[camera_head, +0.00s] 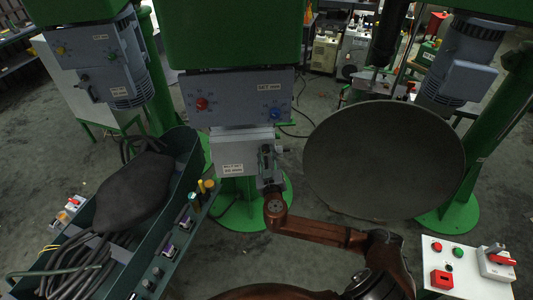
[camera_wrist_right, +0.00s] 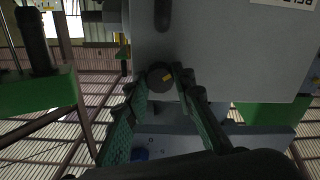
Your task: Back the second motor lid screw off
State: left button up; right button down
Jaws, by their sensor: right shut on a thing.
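My right gripper (camera_wrist_right: 161,84) is shut on this screw head, one green-padded finger on each side. In the head view the right gripper (camera_head: 266,160) is at the lower right side of the grey motor box (camera_head: 233,152), under the green machine. The screw itself is hidden there by the gripper. I cannot tell how far the screw is turned out. My left gripper is not in view.
A large dark round disc (camera_head: 385,160) stands right of the motor box. A dark green trough (camera_head: 128,265) with cables and a dark sack is at the left. A white control panel (camera_head: 465,268) with red and green buttons is at the lower right.

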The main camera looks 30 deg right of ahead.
jog(key=shift+f+n+b, duration=0.25)
jog(key=shift+n+b, duration=0.55)
jog(key=shift+b, duration=0.65)
jog(key=shift+r+n+b, duration=0.1)
jog(key=shift+n+b, duration=0.3)
jog(key=shift+n, duration=0.5)
jog(key=n+p, duration=0.1)
jog(key=n, duration=0.1)
jog(key=shift+r+n, duration=0.2)
jog(key=shift+n, duration=0.2)
jog(key=n+p, duration=0.1)
jog(key=n, duration=0.2)
jog(key=shift+n+p, duration=0.3)
jog(key=n+p, duration=0.1)
jog(key=n, duration=0.1)
jog(key=shift+n, duration=0.3)
jog(key=n, duration=0.4)
jog(key=shift+n, duration=0.3)
jog(key=shift+f+n, duration=0.1)
jog(key=shift+n, duration=2.2)
